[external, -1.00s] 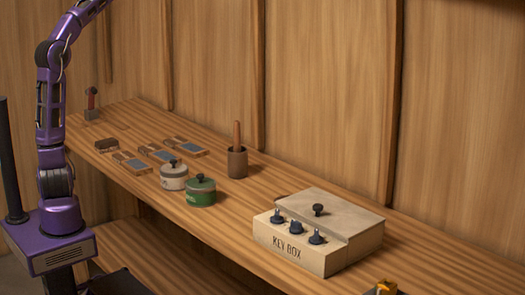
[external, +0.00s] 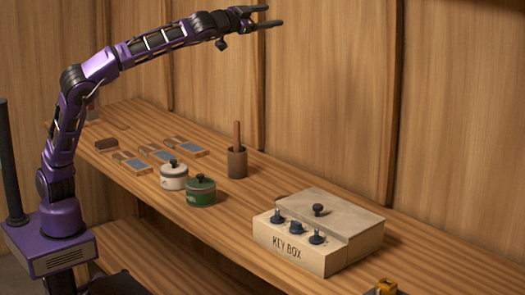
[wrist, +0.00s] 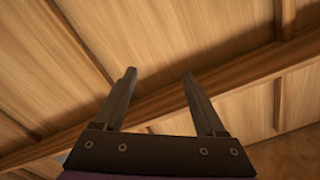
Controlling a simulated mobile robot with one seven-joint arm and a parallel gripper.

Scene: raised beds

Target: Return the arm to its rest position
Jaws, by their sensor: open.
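My purple arm (external: 150,45) reaches up and to the right above the wooden bench in the external view. My gripper (external: 275,15) is at its end, high over the bench and in front of the plank wall. Its two dark fingers are apart with nothing between them. In the wrist view my gripper (wrist: 160,75) is also open and empty, with only wall boards and a beam beyond it.
The bench (external: 350,270) holds a key box (external: 295,262) with several dark knobs, a green lidded pot (external: 201,194), a white lidded pot (external: 173,180), a holder with a wooden handle (external: 237,163), and several flat tools (external: 155,153). A yellow object (external: 386,287) sits at the front edge. The air around my gripper is clear.

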